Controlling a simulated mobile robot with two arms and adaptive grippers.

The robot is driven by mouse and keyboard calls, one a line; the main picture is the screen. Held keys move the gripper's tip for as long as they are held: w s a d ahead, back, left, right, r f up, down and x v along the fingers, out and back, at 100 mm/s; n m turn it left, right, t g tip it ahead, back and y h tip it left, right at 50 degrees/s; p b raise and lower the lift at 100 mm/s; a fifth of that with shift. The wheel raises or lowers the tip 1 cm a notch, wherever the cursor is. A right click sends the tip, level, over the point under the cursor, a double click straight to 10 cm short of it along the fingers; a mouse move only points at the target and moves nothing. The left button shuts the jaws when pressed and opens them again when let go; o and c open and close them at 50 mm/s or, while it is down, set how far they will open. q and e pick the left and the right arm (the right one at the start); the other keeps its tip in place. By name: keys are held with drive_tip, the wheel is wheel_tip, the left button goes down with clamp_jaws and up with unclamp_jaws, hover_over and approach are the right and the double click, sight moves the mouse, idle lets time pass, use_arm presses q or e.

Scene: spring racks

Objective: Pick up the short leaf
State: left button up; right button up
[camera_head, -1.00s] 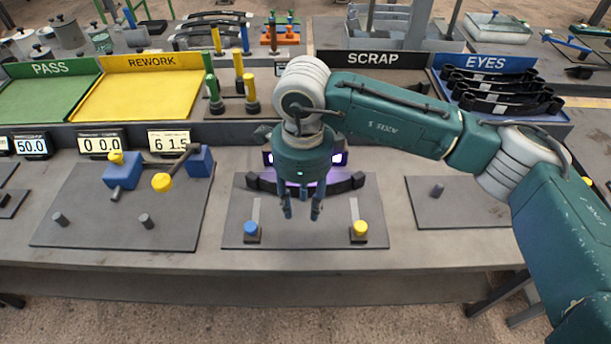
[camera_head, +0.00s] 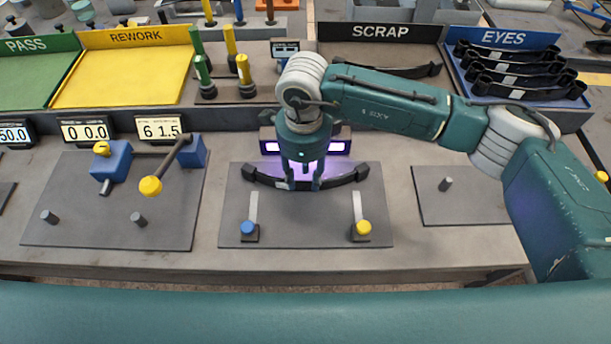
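A black curved leaf (camera_head: 345,181) lies across the back of the middle grey plate (camera_head: 306,221), with a pale mark near its middle. I cannot tell from its look alone whether it is the short leaf. My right gripper (camera_head: 304,184) points down at the middle of this leaf, its two fingers apart. The fingertips are at the height of the leaf in the picture; I cannot tell whether they touch it. My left gripper is not in view.
Behind the leaf is a lit purple-white lamp unit (camera_head: 269,146). A blue knob (camera_head: 247,228) and a yellow knob (camera_head: 362,228) stand at the plate's front. The SCRAP bin (camera_head: 345,60) holds one black leaf; the EYES bin (camera_head: 463,75) holds several.

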sight(304, 182)
drive_tip(key=f, duration=0.1)
drive_tip(key=f+p, duration=0.1)
drive_tip(key=f, duration=0.1)
drive_tip(key=f+p, duration=0.1)
drive_tip(key=shift+w+f, duration=0.2)
drive_tip(key=shift+w, duration=0.1)
drive_tip(key=shift+f, duration=0.3)
clamp_jaws()
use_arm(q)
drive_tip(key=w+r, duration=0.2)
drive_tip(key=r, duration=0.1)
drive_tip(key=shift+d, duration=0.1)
use_arm(e)
drive_tip(key=shift+w, duration=0.1)
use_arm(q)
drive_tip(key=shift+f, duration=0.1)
use_arm(e)
drive_tip(key=shift+r, duration=0.2)
